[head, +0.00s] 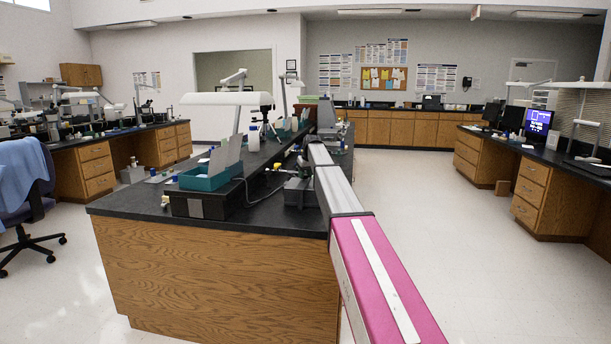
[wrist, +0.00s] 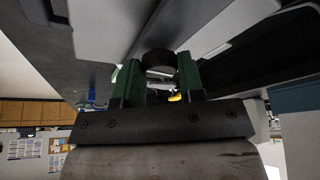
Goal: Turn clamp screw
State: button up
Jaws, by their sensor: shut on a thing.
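In the wrist view my gripper (wrist: 160,76) has two green-padded fingers, one on each side of a dark round knob (wrist: 158,58), which looks like the clamp screw. The fingers are closed on the knob. A large grey surface lies right behind it, and the picture appears upside down. The knob and fingertips are too small and too hidden by the arm to make out there.
The black-topped bench (head: 130,203) also holds a teal tray (head: 203,178) with pale cards on a dark box (head: 196,206), left of the device. A white lamp (head: 226,98) hangs above. Open floor (head: 480,260) lies to the right. A blue chair (head: 25,195) stands at left.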

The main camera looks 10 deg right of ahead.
jog(key=m, duration=0.1)
jog(key=m+h, duration=0.1)
jog(key=m, duration=0.1)
jog(key=m+h, duration=0.1)
jog(key=m, duration=0.1)
jog(key=shift+a, duration=0.25)
jog(key=m+h, duration=0.1)
jog(key=m, duration=0.2)
jog(key=m+h, duration=0.1)
jog(key=m, duration=0.1)
jog(key=shift+w+a+m+g, duration=0.1)
jog(key=shift+a+m+g, duration=0.05)
jog(key=shift+m+g, duration=0.2)
jog(key=m, duration=0.2)
jog(key=m+g+h, duration=0.1)
jog(key=m, duration=0.2)
jog(key=shift+w+m+g+h, duration=0.15)
jog(key=shift+m+g+h, duration=0.1)
jog(key=shift+h, duration=0.05)
jog(key=shift+a+m+g, duration=0.1)
jog(key=shift+m+g, duration=0.7)
jog(key=shift+m, duration=1.4)
jog(key=shift+h, duration=0.3)
jog(key=o, duration=0.9)
jog(key=shift+o, duration=0.2)
jog(key=shift+r, duration=0.1)
